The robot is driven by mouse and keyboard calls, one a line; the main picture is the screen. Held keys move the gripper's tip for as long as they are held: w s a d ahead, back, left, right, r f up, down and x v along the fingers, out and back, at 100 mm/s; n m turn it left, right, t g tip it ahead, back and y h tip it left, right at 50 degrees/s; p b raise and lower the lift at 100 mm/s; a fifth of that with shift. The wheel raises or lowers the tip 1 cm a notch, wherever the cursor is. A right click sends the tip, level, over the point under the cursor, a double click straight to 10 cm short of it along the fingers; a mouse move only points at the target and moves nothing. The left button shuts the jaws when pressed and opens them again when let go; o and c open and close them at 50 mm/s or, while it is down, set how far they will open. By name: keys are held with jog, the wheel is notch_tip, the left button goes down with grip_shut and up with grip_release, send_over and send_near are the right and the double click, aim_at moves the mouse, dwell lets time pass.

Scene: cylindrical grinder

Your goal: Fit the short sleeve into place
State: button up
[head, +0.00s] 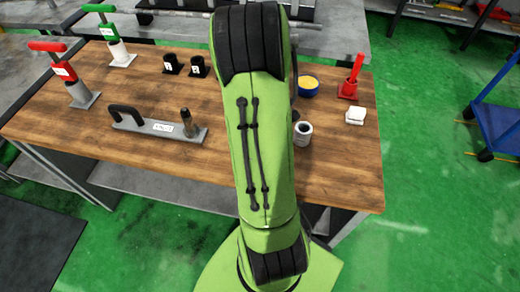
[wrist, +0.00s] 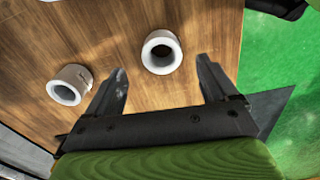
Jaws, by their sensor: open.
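Two pale, hollow cylindrical sleeves show in the wrist view. One sleeve (wrist: 162,52) stands just beyond the fingertips, between their lines. The other sleeve (wrist: 69,84) is left of the left finger. I cannot tell which is the short one. My gripper (wrist: 161,70) is open and empty above the wooden table. In the head view one sleeve (head: 303,134) stands right of my arm; my arm hides the gripper and any other sleeve. A grey base plate (head: 155,127) with a black handle and an upright dark post (head: 187,123) lies left of my arm.
Two black labelled cups (head: 172,64) stand behind the plate. Red-handled (head: 62,70) and green-handled (head: 105,22) tools are at the left. A yellow-filled bowl (head: 308,86), a red holder (head: 349,88) and a white block (head: 355,116) are at the right. The table's front right is clear.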

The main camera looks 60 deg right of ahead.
notch_tip(320, 180, down, 6)
jog(key=shift+a+r+b, duration=0.1)
jog(key=shift+b, duration=0.55)
jog(key=c, duration=1.3)
jog(key=shift+o, duration=0.2)
jog(key=shift+r, duration=0.15)
